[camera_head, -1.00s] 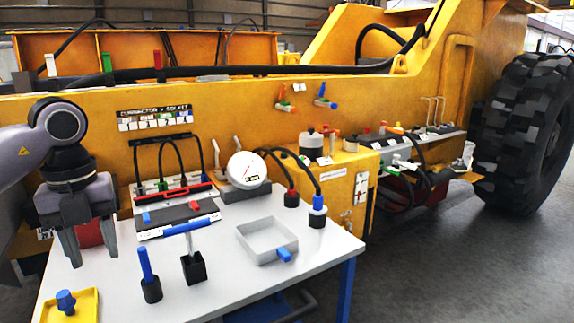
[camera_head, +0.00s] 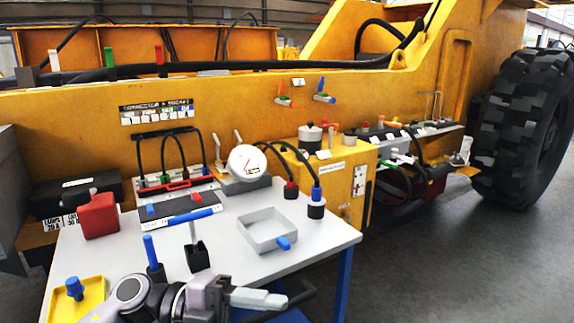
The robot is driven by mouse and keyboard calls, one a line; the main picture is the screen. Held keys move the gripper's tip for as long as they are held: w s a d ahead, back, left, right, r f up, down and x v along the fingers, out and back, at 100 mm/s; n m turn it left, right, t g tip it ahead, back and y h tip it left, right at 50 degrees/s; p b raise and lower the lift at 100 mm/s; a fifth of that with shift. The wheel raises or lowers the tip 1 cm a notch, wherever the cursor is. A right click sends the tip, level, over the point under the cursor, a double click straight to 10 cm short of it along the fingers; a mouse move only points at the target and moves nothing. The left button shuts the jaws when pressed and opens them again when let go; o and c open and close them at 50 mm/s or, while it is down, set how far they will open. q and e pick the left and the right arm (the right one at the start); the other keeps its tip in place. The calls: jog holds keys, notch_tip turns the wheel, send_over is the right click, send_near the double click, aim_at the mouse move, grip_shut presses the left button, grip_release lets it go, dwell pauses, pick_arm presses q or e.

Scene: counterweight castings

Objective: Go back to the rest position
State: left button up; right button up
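My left gripper (camera_head: 262,298) is low in the head view, in front of the white table (camera_head: 330,239). Its arm comes in from the bottom left and its pale fingers point right. The fingers overlap from this angle, so I cannot tell whether they are open or shut. No object shows at the fingertips. A red block (camera_head: 98,215) stands at the table's left side, well apart from the gripper. My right gripper is not in view.
On the table are a yellow tray with a blue knob (camera_head: 74,288), black holders with a blue-handled tool (camera_head: 151,252), a square grey tray (camera_head: 268,230) and a dial gauge (camera_head: 246,162). The yellow machine (camera_head: 230,100) stands behind. Open floor (camera_head: 450,270) lies right.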

pick_arm(q)
jog(key=w+a+f+n+t+y, duration=0.25)
jog(key=a+f+n+t, duration=0.2)
jog(key=n+t, duration=0.6)
jog(key=w+a+f+n+t+y, duration=0.1)
jog(key=a+f+n+t+y, duration=0.4)
jog(key=n+t, duration=0.55)
jog(key=s+a+f+n+g+y, duration=0.4)
jog(key=s+f, duration=0.3)
jog(key=f, duration=0.3)
jog(key=s+a+f+n+g+y, duration=0.3)
jog(key=s+f, duration=0.5)
jog(key=f, duration=0.3)
jog(key=shift+a+f+n+g+y, duration=0.25)
jog(key=shift+a+n+g+y, duration=0.25)
jog(key=shift+n, duration=0.7)
jog(key=shift+d, duration=0.1)
